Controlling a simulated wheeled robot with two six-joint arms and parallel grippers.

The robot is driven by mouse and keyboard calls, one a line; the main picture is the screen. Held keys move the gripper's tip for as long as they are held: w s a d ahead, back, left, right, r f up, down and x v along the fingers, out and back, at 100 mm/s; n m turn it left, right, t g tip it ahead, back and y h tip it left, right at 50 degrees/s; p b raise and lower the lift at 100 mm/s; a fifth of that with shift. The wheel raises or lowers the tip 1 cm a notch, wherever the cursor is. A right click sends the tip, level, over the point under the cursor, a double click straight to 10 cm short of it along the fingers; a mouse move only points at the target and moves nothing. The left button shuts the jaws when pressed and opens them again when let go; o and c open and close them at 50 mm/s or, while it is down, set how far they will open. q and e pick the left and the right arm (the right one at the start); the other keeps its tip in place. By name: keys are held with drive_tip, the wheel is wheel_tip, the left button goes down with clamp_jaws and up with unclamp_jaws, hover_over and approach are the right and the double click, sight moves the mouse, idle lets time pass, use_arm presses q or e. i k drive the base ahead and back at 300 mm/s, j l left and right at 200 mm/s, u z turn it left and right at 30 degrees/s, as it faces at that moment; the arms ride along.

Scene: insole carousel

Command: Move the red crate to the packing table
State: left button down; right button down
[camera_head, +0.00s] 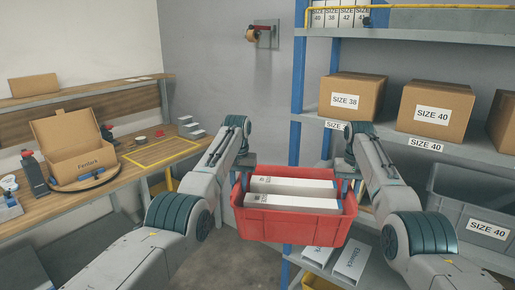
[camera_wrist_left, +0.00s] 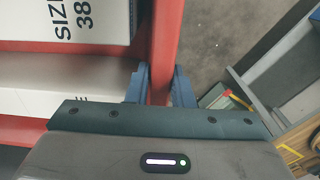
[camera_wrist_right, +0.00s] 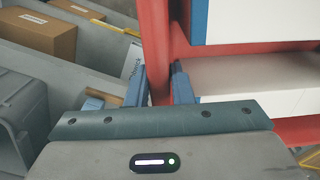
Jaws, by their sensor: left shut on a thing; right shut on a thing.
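The red crate (camera_head: 290,227) hangs in the air between my two arms in the head view, roughly level, with white boxes (camera_head: 293,186) lying inside it. My left gripper (camera_head: 240,176) is shut on the crate's left rim; in the left wrist view its fingers (camera_wrist_left: 160,88) pinch the red wall. My right gripper (camera_head: 345,180) is shut on the right rim; in the right wrist view its fingers (camera_wrist_right: 161,85) close around the red wall (camera_wrist_right: 155,45). The wooden packing table (camera_head: 110,190) stands at the left, apart from the crate, with a yellow-outlined area (camera_head: 163,150) on its top.
An open cardboard carton (camera_head: 75,145) on a round turntable, a dark bottle (camera_head: 35,175) and small items stand on the table. A blue-posted shelf (camera_head: 297,80) with labelled cartons (camera_head: 352,97) and a grey bin (camera_head: 475,205) is close on the right. Bare floor lies between.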

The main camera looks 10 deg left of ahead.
sight(163, 150)
drive_tip(key=i+j+u, duration=0.1)
drive_tip(key=i+j, duration=0.35)
drive_tip(key=i+j+u, duration=0.1)
drive_tip(key=i+j, duration=0.4)
drive_tip(key=i+j+u, duration=0.1)
drive_tip(key=i+j, duration=0.35)
drive_tip(key=i+j+u, duration=0.1)
drive_tip(key=i+j, duration=0.6)
drive_tip(key=i, duration=0.35)
drive_tip(key=i+j+u, duration=0.15)
drive_tip(key=i+j, duration=0.25)
drive_tip(key=i, duration=0.1)
